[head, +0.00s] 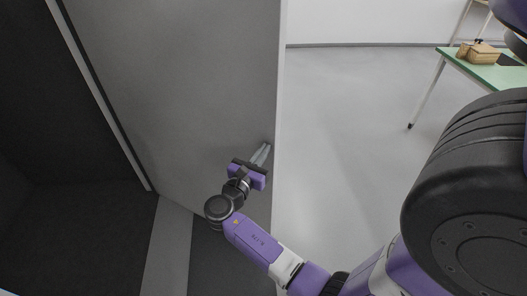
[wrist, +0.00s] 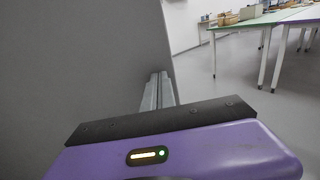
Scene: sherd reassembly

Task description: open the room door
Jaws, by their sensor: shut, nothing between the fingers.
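The room door (head: 185,90) is a plain grey panel that stands ajar in the head view, its free edge at the right and a bright room visible beyond it. It fills the left of the wrist view (wrist: 85,65). My gripper (head: 261,154) is shut and empty, its fingers close to the door's face near the free edge. In the wrist view the closed fingers (wrist: 158,90) point forward beside the door's edge. I cannot tell whether they touch the door. No door handle shows in either view.
A green-topped table (head: 490,70) with a cardboard-coloured box (head: 484,53) stands in the room at the upper right. More tables (wrist: 265,22) show in the wrist view. The grey floor (head: 340,120) beyond the door is clear. A dark wall lies at the left.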

